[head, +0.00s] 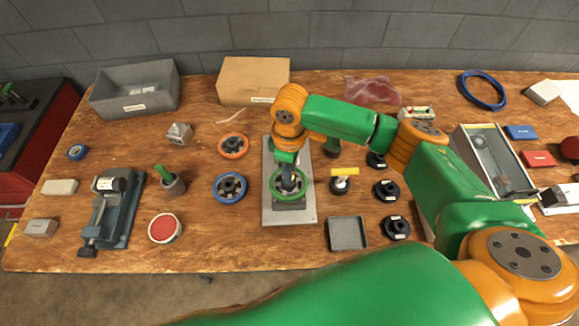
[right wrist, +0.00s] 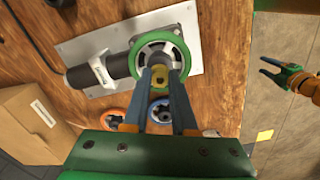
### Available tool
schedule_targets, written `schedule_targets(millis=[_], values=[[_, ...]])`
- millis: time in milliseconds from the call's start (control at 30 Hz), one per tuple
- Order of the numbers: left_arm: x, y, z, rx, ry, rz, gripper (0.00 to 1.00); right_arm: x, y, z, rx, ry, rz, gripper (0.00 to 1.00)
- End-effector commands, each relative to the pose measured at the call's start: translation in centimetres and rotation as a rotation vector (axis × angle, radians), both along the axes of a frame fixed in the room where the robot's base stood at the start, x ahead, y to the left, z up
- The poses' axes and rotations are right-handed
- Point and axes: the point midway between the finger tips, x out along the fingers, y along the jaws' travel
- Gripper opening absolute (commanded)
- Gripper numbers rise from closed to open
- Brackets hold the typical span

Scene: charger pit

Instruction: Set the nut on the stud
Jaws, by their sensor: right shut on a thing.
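A wheel with a green ring (head: 276,196) sits at the front of a grey metal plate (head: 302,212) in the middle of the bench. In the right wrist view the green ring (right wrist: 178,43) shows around a dark and silver centre. My right gripper (right wrist: 157,76) is shut on a small brass-yellow nut (right wrist: 157,82), which lies over the wheel's centre in that view. I cannot tell whether the nut touches anything below. The stud is hidden behind the nut and fingers. My left gripper (right wrist: 272,68) is open and empty, off to the right in the right wrist view.
Wheels with a blue ring (head: 229,188) and an orange ring (head: 233,146) lie left of the plate. A yellow-handled tool (head: 345,172), a grey tray (head: 347,233) and several black discs (head: 386,191) lie to its right. A cardboard box (head: 254,80) stands behind.

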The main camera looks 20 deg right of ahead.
Motion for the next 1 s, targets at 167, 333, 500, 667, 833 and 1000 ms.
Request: schedule_targets(millis=[167,333,500,667,833,1000], values=[[0.0,0.0,-0.3,0.000,0.000,0.000,0.55,0.0,0.0,-0.5,0.001,0.001,0.000,0.00],[0.0,0.0,-0.4,0.000,0.000,0.000,0.55,0.0,0.0,-0.9,0.001,0.001,0.000,0.00],[0.0,0.0,-0.6,0.000,0.000,0.001,0.55,0.0,0.0,-1.2,0.000,0.000,0.000,0.00],[0.0,0.0,-0.6,0.000,0.000,0.001,0.55,0.0,0.0,-1.3,0.000,0.000,0.000,0.44],[0.0,0.0,-0.6,0.000,0.000,0.001,0.55,0.0,0.0,-1.3,0.000,0.000,0.000,0.60],[0.0,0.0,-0.6,0.000,0.000,0.001,0.55,0.0,0.0,-1.2,0.000,0.000,0.000,0.60]])
